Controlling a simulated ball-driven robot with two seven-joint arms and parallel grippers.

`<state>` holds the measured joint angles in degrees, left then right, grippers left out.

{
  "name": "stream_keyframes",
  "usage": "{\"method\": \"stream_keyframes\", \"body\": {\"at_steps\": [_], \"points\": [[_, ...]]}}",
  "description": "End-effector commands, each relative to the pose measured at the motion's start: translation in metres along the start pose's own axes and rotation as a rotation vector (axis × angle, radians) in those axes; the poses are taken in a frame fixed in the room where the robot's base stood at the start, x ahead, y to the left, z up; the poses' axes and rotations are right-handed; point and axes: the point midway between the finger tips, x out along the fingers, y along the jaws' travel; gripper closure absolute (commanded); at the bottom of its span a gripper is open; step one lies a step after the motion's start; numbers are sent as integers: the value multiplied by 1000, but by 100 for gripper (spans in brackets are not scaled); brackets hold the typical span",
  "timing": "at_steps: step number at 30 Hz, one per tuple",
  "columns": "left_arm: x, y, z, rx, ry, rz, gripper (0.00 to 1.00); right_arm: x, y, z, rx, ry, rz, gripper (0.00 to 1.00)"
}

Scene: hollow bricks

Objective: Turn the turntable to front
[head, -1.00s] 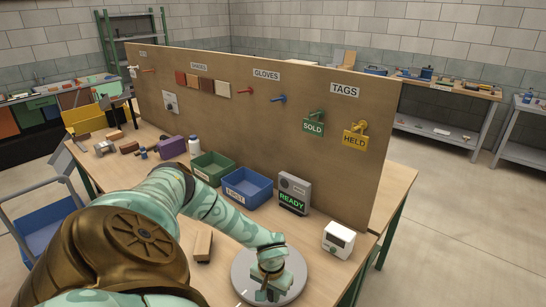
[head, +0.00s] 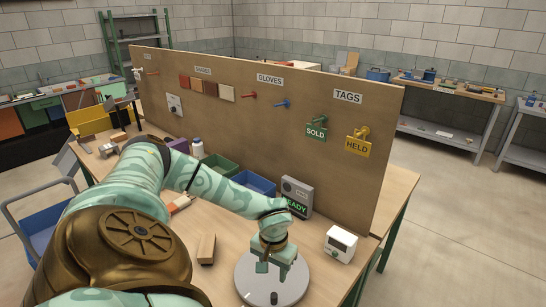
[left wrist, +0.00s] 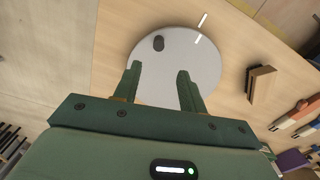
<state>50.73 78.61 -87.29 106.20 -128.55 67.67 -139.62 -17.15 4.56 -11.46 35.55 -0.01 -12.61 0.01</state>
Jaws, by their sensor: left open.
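The turntable is a round grey disc (head: 250,285) at the front of the bench, cut slightly by the bottom edge of the head view. It also shows in the left wrist view (left wrist: 200,70). Its dark upright knob (head: 275,298) stands near the rim facing me; the knob also shows in the left wrist view (left wrist: 158,43). There, one white mark lies on the disc and another on the bench beyond its rim, roughly in line. My left gripper (head: 274,269) is open and empty above the disc, apart from the knob. My right gripper is out of view.
A wooden block (head: 206,248) lies left of the turntable. A white device (head: 340,243) stands to the right, and a grey box with a green lit sign (head: 297,196) behind. Green (head: 220,164) and blue (head: 258,184) bins sit before the tall board (head: 230,120).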

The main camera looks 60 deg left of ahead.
Motion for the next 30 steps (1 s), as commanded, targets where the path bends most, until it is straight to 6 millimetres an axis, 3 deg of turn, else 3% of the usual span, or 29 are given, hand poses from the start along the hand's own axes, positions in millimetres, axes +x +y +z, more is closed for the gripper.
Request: {"method": "stream_keyframes", "body": {"at_steps": [3, 9, 30], "points": [[-23, 0, 0, 0, 2, 1, 59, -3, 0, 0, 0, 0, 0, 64], [-38, 0, 0, 0, 0, 0, 59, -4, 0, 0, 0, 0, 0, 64], [-39, 0, 0, 0, -1, -1, 59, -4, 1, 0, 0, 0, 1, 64]]}}
